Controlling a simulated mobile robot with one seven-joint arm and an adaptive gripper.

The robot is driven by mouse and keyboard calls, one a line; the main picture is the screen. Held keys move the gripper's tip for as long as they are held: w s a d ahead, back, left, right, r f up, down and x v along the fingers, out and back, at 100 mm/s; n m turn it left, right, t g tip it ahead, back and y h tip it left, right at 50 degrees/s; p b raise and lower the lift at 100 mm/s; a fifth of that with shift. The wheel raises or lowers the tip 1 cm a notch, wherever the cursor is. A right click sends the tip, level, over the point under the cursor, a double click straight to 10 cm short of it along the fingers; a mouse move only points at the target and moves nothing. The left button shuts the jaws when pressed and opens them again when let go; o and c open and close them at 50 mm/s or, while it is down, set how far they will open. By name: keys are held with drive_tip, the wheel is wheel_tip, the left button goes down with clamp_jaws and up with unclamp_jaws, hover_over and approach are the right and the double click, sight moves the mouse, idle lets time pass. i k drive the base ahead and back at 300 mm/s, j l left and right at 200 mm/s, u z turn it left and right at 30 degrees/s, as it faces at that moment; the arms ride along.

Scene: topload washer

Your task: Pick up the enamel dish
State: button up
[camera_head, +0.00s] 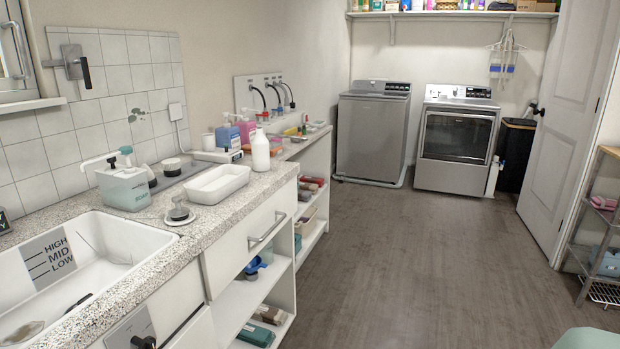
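What looks like the enamel dish is a white rectangular dish (217,187) with rounded corners and raised sides. It sits upright on the speckled countertop (246,196), near the front edge, to the right of the sink. Its inside looks empty. My gripper is not in view, and nothing is seen touching the dish.
The white sink (150,238) lies at the left. The wooden floor (420,260) is clear.

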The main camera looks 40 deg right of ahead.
sight(211, 188)
drive_tip(key=j+z, duration=0.1)
drive_tip(key=z, duration=0.35)
drive_tip(key=j+z, duration=0.15)
drive_tip(key=z, duration=0.25)
drive_tip(key=j+z, duration=0.1)
drive_tip(key=z, duration=0.35)
drive_tip(key=k+j, duration=0.1)
drive_tip(key=j, duration=0.25)
drive_tip(key=k+j, duration=0.1)
drive_tip(key=j, duration=0.2)
drive_tip(key=k+j, duration=0.1)
drive_tip(key=j, duration=0.25)
drive_tip(key=i+j, duration=0.2)
drive_tip(key=i, duration=0.3)
